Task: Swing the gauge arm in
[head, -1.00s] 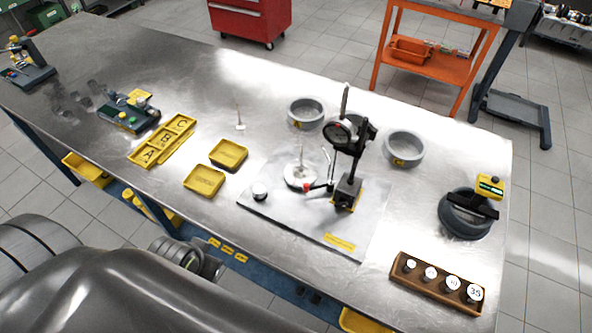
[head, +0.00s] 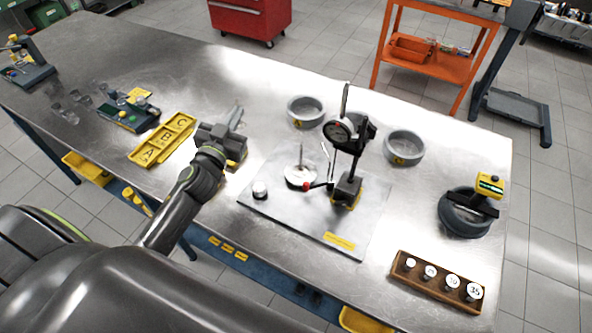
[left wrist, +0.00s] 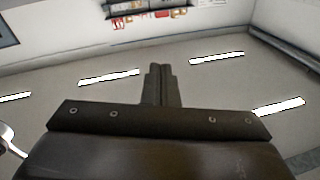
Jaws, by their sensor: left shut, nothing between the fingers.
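The gauge stand (head: 347,190) stands on a pale flat plate (head: 290,222) on the bench. It carries a round dial gauge (head: 341,132) at the top of its post. A thin arm with a red tip (head: 307,187) reaches left from the stand to a round light disc (head: 299,177). My left gripper (head: 238,115) is over the bench left of the plate, apart from the stand. Its fingers are shut and empty, and they show together in the left wrist view (left wrist: 160,80). My right gripper is not in view.
Grey rings (head: 306,111) (head: 404,148) lie behind the stand. A dark ring device with a yellow top (head: 466,222) sits at the right. A wooden block of numbered weights (head: 438,284) lies at the front right. Yellow A-B-C trays (head: 160,141) lie at the left.

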